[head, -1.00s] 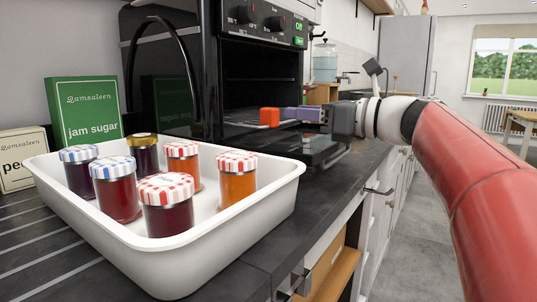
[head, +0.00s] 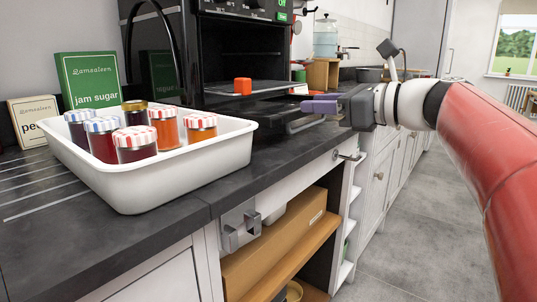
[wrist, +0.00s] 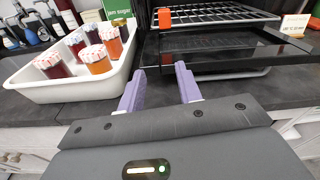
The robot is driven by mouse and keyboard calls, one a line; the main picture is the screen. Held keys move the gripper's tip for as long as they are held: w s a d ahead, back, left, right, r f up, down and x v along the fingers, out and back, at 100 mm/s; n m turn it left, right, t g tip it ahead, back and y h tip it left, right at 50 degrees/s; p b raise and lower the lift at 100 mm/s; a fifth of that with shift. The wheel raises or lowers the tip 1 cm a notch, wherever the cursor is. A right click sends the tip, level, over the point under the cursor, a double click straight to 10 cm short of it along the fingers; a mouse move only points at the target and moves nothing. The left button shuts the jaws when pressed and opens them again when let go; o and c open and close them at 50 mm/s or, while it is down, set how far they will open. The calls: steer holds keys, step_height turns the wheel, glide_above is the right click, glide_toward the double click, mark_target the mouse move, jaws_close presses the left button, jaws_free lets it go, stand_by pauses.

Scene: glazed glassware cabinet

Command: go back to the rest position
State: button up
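My gripper (head: 320,106) is in front of the oven (head: 250,50), above the counter edge. Its two purple fingers stand apart in the wrist view (wrist: 160,82), with nothing between them. A small orange object (head: 242,86) sits at the oven's opening, apart from the fingers. It also shows in the wrist view at the left end of the wire rack (wrist: 215,14). The oven's dark door (wrist: 215,55) is folded down flat. My arm reaches in from the right side of the head view.
A white tray (head: 190,180) with several jam jars stands on the dark counter (head: 60,240) at left, with a green jam sugar box (head: 88,82) behind it. A small white card (wrist: 295,25) is right of the oven. Open floor (head: 425,235) lies at right.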

steer(key=s+a+f+n+g+h, duration=0.1)
steer(key=s+f+n+g+h, duration=0.15)
steer(key=s+f+n, duration=0.5)
steer(key=s+f+n+g+h, duration=0.1)
steer(key=s+f+n+h, duration=0.25)
steer(key=f, duration=0.75)
steer(key=s+d+f+n+h, duration=0.3)
steer(key=s+f+n, duration=0.3)
steer(key=f, duration=0.1)
steer(key=s+d+f+n+g+h, duration=0.1)
steer(key=s+d+f+n+h, duration=0.2)
steer(key=s+f+n, duration=0.3)
step_height(320, 180, down, 2)
steer(key=shift+s+d+f+n+h, duration=0.15)
steer(key=shift+s+d+n+h, duration=0.2)
steer(key=shift+n+h, duration=0.2)
